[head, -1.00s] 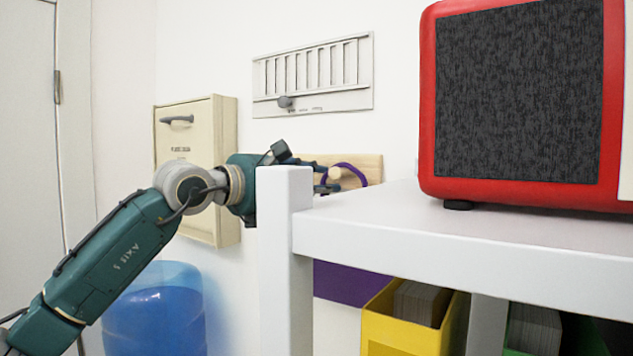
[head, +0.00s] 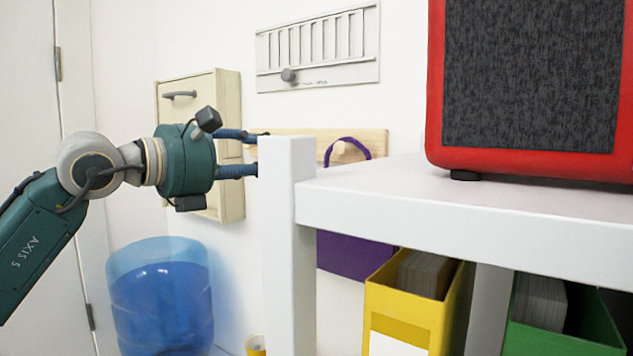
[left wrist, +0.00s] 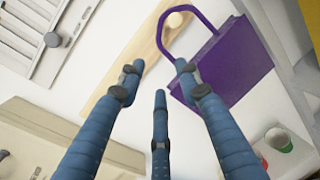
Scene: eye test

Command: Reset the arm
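My left gripper (head: 250,152) reaches in from the left, its blue fingers beside the white post of a shelf unit. In the left wrist view its fingers (left wrist: 160,75) are spread, with nothing between them. A purple bag (left wrist: 235,65) is in front of the fingers, apart from them as far as I can tell. Its strap loops over a round wooden peg (left wrist: 176,19) on a wooden board (head: 290,147) on the wall. In the head view the purple bag (head: 352,256) shows partly below the shelf. My right gripper is in neither view.
The white shelf (head: 440,195) and its post stand close right of the gripper, with a red speaker (head: 434,90) on top. Yellow (head: 405,308) and green file boxes sit below.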

